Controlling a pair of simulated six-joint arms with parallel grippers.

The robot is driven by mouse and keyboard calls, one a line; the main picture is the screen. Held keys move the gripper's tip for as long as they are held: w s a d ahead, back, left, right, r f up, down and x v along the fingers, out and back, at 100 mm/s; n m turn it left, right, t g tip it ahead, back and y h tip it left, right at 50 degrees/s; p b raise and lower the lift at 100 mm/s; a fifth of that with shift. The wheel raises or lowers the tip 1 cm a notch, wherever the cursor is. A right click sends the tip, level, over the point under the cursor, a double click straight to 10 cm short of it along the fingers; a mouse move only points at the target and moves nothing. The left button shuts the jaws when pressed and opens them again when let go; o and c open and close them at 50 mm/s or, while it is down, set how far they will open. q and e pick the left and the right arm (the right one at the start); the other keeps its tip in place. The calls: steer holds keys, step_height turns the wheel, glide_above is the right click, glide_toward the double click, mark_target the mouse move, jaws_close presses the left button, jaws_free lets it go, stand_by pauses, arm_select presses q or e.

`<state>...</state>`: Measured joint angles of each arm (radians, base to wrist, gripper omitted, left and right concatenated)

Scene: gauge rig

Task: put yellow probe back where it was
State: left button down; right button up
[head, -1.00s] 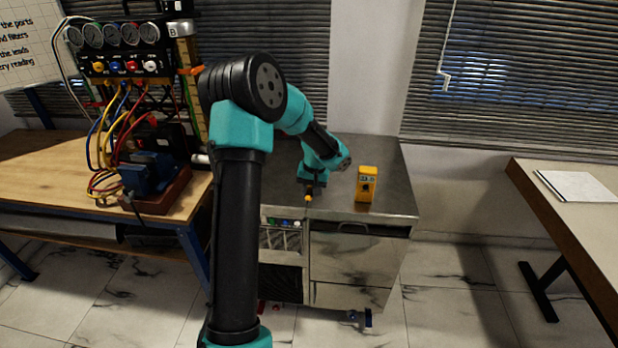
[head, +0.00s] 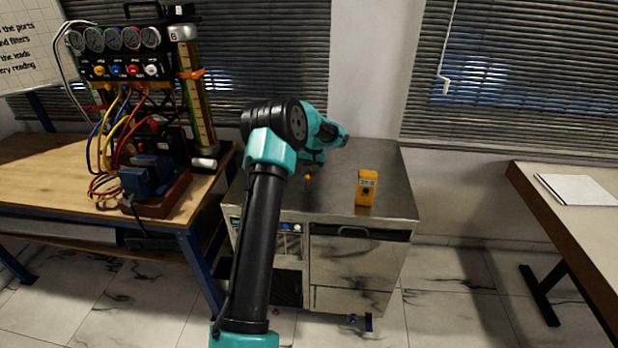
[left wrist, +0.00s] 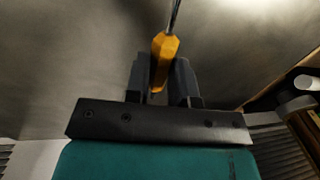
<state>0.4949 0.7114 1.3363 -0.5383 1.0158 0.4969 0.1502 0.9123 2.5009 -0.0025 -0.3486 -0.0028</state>
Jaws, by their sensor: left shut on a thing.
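The yellow probe (left wrist: 164,50) is between the fingers of my left gripper (left wrist: 160,78) in the left wrist view. Its faceted yellow handle shows, and a thin metal shaft runs out of the top of that view, so the tip is hidden. In the head view the probe (head: 308,176) is a small yellow spot below my left gripper (head: 311,164), in front of the steel cabinet top. I cannot tell its height above the top. A yellow meter (head: 367,187) stands upright on the steel cabinet (head: 385,165), right of the gripper. My right gripper is not in view.
A wooden bench (head: 50,160) at left holds the gauge panel (head: 115,55), hanging coloured leads, a blue vise (head: 150,178) and a tall column (head: 195,95). A table (head: 560,205) with papers is at right. The cabinet top behind the meter is clear.

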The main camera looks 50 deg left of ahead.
mark_target(309, 177)
arm_select(q)
steer(key=shift+w+a, duration=0.1)
steer(key=shift+a, duration=0.05)
steer(key=shift+f, duration=1.75)
steer(key=shift+f, duration=0.1)
steer(key=c, duration=1)
jaws_free()
steer(key=r, duration=0.4)
steer(key=d+r, duration=0.1)
steer(key=r, duration=0.3)
steer(key=w+r, duration=0.1)
steer(key=r, duration=0.3)
steer(key=shift+d, duration=0.2)
